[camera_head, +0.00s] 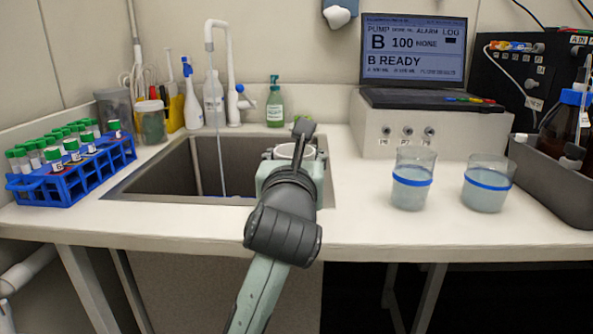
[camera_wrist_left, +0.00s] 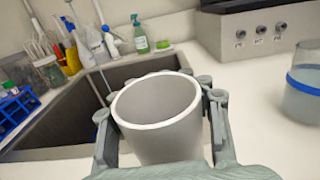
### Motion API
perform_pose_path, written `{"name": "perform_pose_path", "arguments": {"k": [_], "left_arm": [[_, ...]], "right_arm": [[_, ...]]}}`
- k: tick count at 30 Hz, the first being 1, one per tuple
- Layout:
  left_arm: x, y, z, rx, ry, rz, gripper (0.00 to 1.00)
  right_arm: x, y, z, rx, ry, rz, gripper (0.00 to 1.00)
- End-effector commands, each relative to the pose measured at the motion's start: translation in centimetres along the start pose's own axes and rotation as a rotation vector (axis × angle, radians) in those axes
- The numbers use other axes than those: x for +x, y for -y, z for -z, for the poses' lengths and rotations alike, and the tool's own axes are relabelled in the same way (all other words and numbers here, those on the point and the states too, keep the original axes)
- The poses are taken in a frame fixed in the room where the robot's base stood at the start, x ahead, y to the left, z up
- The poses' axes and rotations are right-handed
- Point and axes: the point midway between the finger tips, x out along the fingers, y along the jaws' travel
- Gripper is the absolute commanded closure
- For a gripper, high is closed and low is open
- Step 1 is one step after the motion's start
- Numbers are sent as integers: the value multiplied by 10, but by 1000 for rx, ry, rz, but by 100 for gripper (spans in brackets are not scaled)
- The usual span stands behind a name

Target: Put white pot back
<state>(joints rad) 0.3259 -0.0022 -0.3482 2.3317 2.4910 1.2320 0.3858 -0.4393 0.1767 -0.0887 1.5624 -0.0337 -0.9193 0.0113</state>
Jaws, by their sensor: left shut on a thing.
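The white pot (camera_wrist_left: 160,112) is an empty, open-topped round cup. It stands upright between the fingers of my left gripper (camera_wrist_left: 162,115), which is shut on it. In the head view my left gripper (camera_head: 295,155) is over the right part of the sink, and only a bit of the pot's pale rim (camera_head: 287,150) shows behind the wrist. The lower part of the pot is hidden by the gripper. My right gripper is in neither view.
The sink (camera_head: 150,178) has water running from its tap (camera_head: 221,110). A blue tube rack (camera_head: 72,178) stands at left. Two beakers with blue bands, one here (camera_head: 412,178), stand right of the gripper. The counter (camera_head: 350,215) is clear between sink and beakers.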

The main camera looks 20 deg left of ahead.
Motion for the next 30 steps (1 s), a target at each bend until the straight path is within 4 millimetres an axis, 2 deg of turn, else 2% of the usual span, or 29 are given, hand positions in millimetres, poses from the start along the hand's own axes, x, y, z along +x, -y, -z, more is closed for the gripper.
{"name": "perform_pose_path", "arguments": {"k": [9,26,27,30], "left_arm": [[1,1,39,3,-3,0,82],[1,1,44,0,0,0,82],[1,1,44,0,0,0,54],[1,1,44,0,0,0,42]], "right_arm": [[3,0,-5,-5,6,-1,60],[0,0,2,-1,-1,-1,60],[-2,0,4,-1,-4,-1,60],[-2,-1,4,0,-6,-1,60]]}}
